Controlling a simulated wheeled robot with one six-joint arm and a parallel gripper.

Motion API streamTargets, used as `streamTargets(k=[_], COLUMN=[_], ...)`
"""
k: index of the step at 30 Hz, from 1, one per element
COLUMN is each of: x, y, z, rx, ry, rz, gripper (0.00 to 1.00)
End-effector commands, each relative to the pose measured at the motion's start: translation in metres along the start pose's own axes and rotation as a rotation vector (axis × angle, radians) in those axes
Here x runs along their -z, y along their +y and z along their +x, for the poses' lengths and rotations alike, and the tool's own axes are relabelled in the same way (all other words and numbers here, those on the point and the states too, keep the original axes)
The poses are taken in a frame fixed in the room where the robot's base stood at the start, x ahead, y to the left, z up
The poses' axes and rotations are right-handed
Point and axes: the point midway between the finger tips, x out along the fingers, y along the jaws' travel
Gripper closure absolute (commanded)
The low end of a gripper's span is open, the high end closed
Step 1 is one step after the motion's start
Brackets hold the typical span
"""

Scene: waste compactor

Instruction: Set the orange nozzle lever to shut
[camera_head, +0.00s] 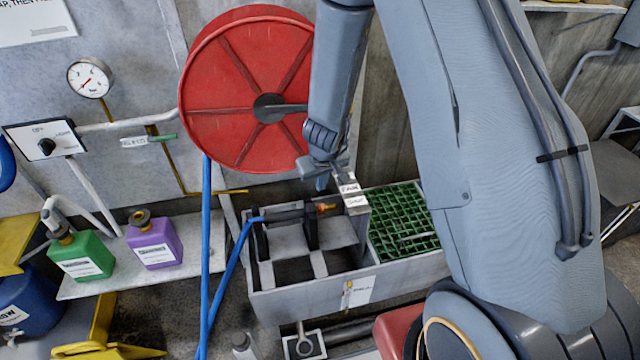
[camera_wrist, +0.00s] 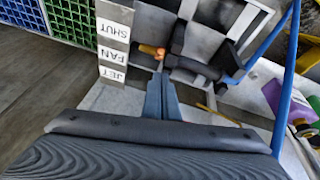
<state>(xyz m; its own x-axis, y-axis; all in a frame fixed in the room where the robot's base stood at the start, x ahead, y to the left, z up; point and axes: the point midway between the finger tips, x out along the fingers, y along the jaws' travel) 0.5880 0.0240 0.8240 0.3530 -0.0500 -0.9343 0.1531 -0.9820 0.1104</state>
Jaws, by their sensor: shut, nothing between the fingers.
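The orange nozzle lever (camera_head: 326,207) is at the right end of a dark nozzle (camera_head: 285,215) lying on the grey trough's supports. It also shows in the wrist view (camera_wrist: 150,50), its tip pointing toward a label plate (camera_wrist: 113,50) marked SHUT, FAN and JET. There it looks about level with FAN; its exact setting is hard to tell. My gripper (camera_wrist: 161,76) is shut and empty, its fingertips just below the lever in the wrist picture. In the head view my gripper (camera_head: 321,184) is above the lever, seemingly apart from it.
A blue hose (camera_head: 222,290) runs to the nozzle. A red hose reel (camera_head: 225,90) hangs behind, close to my arm. A green grate (camera_head: 400,220) fills the trough's right part. Green (camera_head: 82,256) and purple (camera_head: 154,241) jugs stand on a shelf at left.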

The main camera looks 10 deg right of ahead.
Motion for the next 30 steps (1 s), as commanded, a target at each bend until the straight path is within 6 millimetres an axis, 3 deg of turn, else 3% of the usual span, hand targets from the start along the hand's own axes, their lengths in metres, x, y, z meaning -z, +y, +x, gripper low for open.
streamTargets(k=[3,7,21,30], x=[-0.004,-0.006,-0.006,-0.005], y=[0.001,0.003,0.003,0.002], z=[-0.002,0.01,0.084,0.098], rx=[-0.002,-0.003,-0.003,-0.002], ry=[-0.009,-0.011,-0.01,-0.009], rz=[0.001,0.002,0.003,0.002], gripper=[1.0,1.0,1.0,1.0])
